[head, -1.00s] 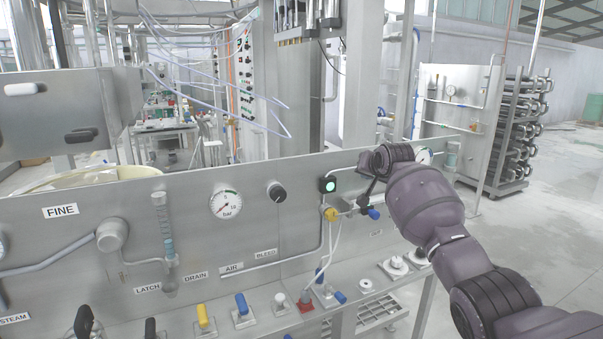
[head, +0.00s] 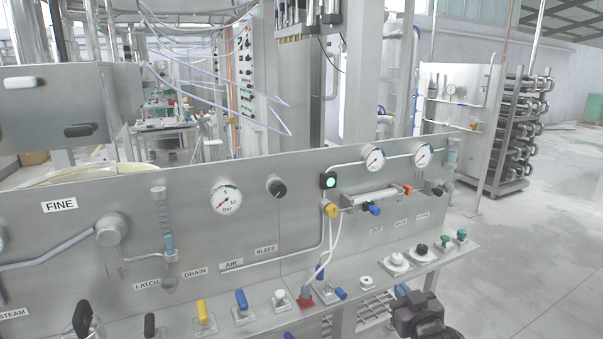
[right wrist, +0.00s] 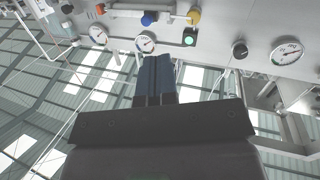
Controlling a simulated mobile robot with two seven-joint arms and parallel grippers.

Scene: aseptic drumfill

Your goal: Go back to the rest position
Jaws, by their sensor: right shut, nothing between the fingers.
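My right gripper (head: 403,291) shows at the bottom right of the head view, below the front edge of the panel's shelf. It is apart from the panel. In the right wrist view its dark fingers (right wrist: 157,68) are together with nothing between them. The control panel (head: 120,215) stands upright across the head view. Its green lit button (head: 331,183) and yellow knob (head: 331,210) show clear of my arm. My left gripper is not in view.
A shelf with a blue handle (head: 242,300), a yellow handle (head: 202,312) and several knobs juts out from the panel. Round gauges (head: 374,157) sit along its top. Open floor (head: 530,270) lies to the right. A rack (head: 515,140) stands behind.

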